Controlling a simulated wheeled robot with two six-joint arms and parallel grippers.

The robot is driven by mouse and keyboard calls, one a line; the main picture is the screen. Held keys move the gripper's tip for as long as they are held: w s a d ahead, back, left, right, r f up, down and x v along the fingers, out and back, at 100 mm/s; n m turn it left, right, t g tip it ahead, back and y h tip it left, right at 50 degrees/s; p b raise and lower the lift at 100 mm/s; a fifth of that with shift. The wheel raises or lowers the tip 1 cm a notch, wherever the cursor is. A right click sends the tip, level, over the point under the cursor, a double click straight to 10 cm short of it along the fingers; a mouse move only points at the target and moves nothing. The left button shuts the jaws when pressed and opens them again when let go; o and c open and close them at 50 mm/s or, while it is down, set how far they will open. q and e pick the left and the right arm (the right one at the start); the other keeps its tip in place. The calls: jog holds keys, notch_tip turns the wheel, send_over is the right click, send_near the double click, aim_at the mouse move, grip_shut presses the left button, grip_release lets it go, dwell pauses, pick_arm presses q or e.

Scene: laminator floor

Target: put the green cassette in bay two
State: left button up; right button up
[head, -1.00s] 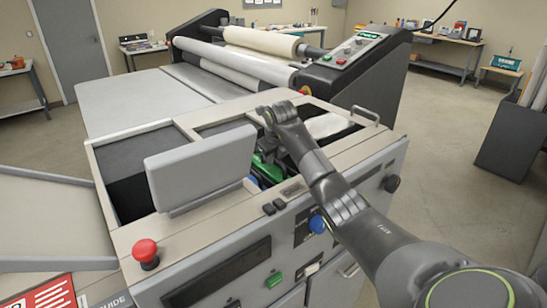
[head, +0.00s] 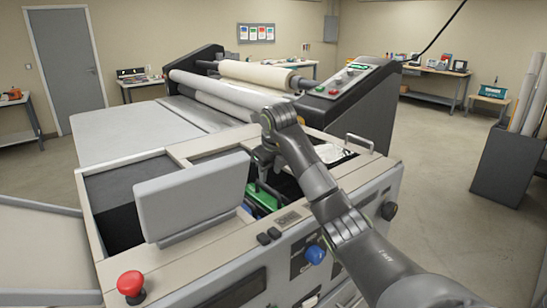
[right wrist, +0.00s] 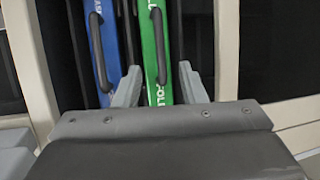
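The green cassette (head: 265,200) stands in the open well of the machine, right of the grey raised lid. In the right wrist view the green cassette (right wrist: 153,50) shows a dark handle on its top edge. My right gripper (head: 262,170) is above it, pointing down. Its two fingers (right wrist: 160,88) are apart, one on each side of the green cassette, and I see no grip on it. A blue cassette (right wrist: 92,45) stands just left of the green one, also with a dark handle. Bay numbers cannot be read. My left gripper is out of view.
The grey lid (head: 192,195) stands up left of the cassettes. A red stop button (head: 131,285) and a blue knob (head: 315,253) are on the machine's front. A metal handle (head: 359,141) rises at its right edge. Large rollers (head: 235,90) lie behind.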

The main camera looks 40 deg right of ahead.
jog(key=p+v, duration=0.8)
jog(key=v, duration=0.1)
jog(key=shift+p, duration=0.4)
